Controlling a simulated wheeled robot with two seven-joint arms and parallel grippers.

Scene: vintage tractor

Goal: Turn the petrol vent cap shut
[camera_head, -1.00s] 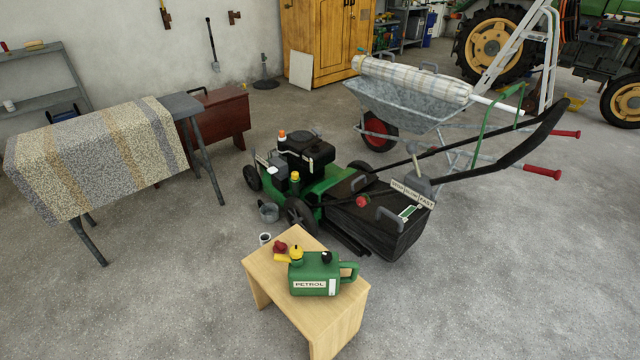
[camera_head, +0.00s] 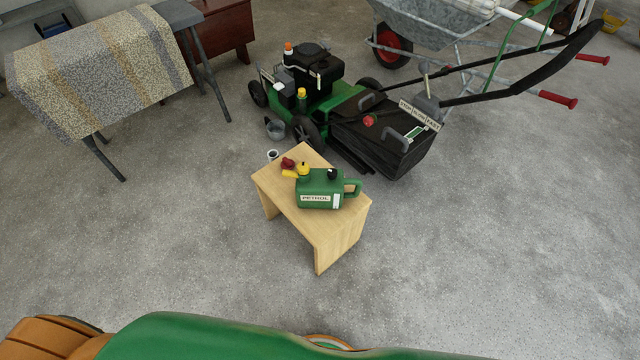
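A green petrol can (camera_head: 318,190) with a white PETROL label stands upright on a small wooden stool (camera_head: 324,233). A small black cap (camera_head: 332,173), which looks like the vent cap, sits on top near the handle at the right. Whether it is open or shut is too small to tell. A yellow cap and spout (camera_head: 304,169) are at the can's left end. A dark red object (camera_head: 288,163) lies on the stool beside the spout. Neither of my grippers is in view.
A green lawnmower (camera_head: 315,100) with a black grass bag (camera_head: 385,145) stands behind the stool. A blanket-covered trestle (camera_head: 100,65) is at left. The concrete floor around the stool's front is clear.

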